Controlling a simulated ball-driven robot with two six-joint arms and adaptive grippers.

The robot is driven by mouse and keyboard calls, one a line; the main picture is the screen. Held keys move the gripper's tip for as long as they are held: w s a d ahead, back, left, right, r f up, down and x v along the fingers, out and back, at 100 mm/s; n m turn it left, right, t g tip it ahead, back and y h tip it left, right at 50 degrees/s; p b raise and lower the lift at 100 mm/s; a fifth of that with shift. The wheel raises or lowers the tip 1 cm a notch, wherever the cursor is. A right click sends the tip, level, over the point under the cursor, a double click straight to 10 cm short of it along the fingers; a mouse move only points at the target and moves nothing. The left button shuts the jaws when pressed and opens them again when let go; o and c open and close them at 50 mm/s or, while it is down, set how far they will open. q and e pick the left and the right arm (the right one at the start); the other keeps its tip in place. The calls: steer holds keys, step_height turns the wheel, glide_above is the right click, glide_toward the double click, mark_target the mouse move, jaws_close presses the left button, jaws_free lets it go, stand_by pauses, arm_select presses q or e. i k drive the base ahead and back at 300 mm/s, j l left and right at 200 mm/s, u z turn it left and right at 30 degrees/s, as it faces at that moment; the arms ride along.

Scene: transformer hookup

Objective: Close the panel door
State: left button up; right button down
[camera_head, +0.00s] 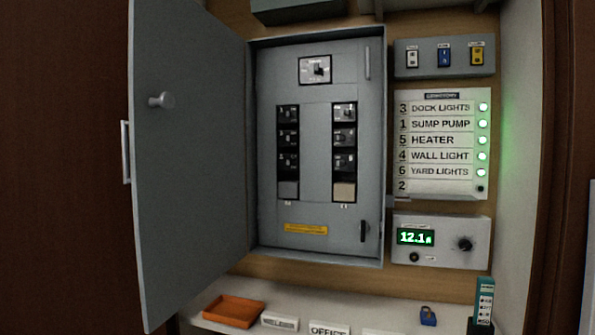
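The grey panel door (190,150) stands wide open, swung out to the left of the electrical panel (317,225). A small round knob (162,100) sits on the door's visible face, near its upper free edge. The door's hinge side meets the left edge of the panel box. Inside the panel, two columns of black breakers (345,138) sit below a main switch (315,69). A yellow label (306,229) and a black latch (363,231) are near the bottom. Neither of my grippers shows in this view.
Right of the panel are a switch box (444,58), a lit circuit list (440,145) and a meter reading 12.1 (415,237).

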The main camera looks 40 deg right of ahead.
mark_target(185, 121)
steer(key=i+j+z, duration=0.3)
steer(key=i+j, duration=0.15)
steer(key=j, duration=0.2)
steer(key=i+j+z, duration=0.15)
steer(key=j, duration=0.25)
steer(key=z, duration=1.35)
steer(key=i+j, duration=0.05)
